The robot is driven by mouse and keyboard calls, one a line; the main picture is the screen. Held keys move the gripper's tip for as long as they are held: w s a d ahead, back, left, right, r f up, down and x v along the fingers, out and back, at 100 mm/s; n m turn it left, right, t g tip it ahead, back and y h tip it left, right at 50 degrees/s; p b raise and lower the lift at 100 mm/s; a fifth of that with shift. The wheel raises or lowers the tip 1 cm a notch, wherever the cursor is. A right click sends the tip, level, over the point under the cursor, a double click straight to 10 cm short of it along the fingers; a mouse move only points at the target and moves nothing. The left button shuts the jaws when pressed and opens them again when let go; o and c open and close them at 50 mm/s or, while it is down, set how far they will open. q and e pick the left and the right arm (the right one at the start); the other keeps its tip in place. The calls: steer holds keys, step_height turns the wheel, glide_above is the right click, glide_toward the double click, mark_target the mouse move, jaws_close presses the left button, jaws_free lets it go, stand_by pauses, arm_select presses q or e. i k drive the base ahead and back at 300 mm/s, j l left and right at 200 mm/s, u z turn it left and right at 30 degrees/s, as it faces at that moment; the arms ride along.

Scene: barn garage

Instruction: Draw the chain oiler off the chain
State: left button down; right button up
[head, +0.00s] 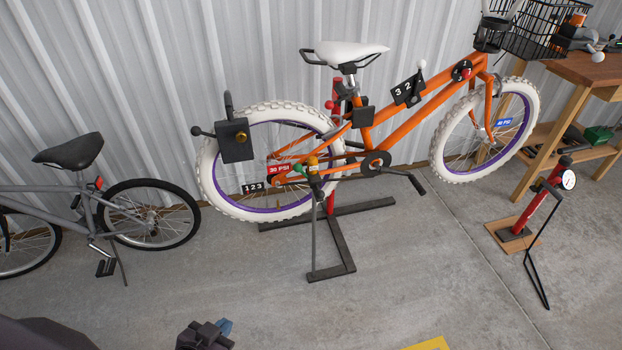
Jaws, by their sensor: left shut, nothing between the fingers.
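The orange bike (405,128) with white tyres is held on a dark stand (330,262). Its chain and crank (375,163) are low in the middle. A small cluster of parts with green and yellow-orange knobs (312,168) sits by the chain near the rear wheel's hub; it appears to be the chain oiler, but it is too small to be sure or to tell how it touches the chain. My left gripper (206,335) is at the bottom edge, far below and in front of the bike, shut and empty. My right gripper is not in view.
A grey bike (92,203) stands at the left. A red floor pump (530,208) with a gauge stands at the right, by a wooden bench (588,68). A black lock box (235,140) hangs over the rear tyre.

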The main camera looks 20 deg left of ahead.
mark_target(314, 180)
steer(key=i+j, duration=0.15)
steer(key=j, duration=0.15)
steer(key=i+j, duration=0.15)
steer(key=j, duration=0.15)
steer(key=i+j, duration=0.2)
steer(key=j, duration=0.15)
steer(key=i+j+z, duration=0.1)
steer(key=j, duration=0.2)
